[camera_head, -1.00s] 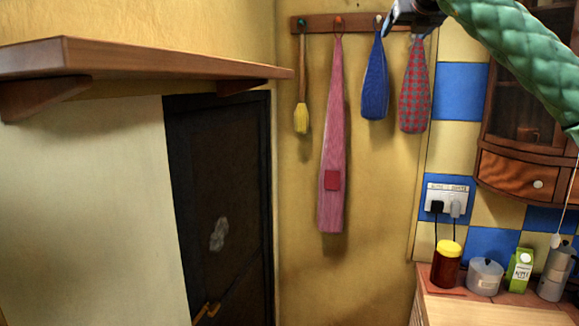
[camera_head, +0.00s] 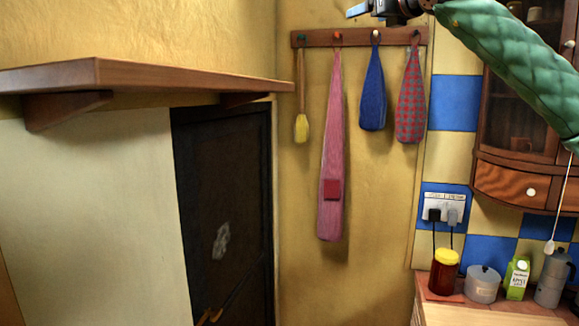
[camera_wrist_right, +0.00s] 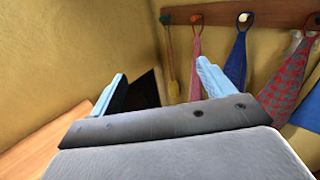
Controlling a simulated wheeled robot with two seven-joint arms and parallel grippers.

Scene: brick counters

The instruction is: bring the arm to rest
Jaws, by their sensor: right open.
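My right arm, in a green quilted sleeve (camera_head: 515,70), comes in from the upper right in the head view. My right gripper (camera_head: 362,9) is at the top edge of that view, partly cut off, in front of the wall above the peg rail. In the right wrist view the gripper (camera_wrist_right: 160,85) shows its two light blue fingers wide apart with nothing between them. My left gripper is in neither view.
A peg rail (camera_head: 310,39) holds a brush (camera_head: 302,128), a pink cloth (camera_head: 332,150), a blue one (camera_head: 373,95) and a checked one (camera_head: 410,95). A wooden shelf (camera_head: 150,74) juts out at left. A wall cabinet (camera_head: 510,185) hangs right, above a counter with a jar (camera_head: 444,272).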

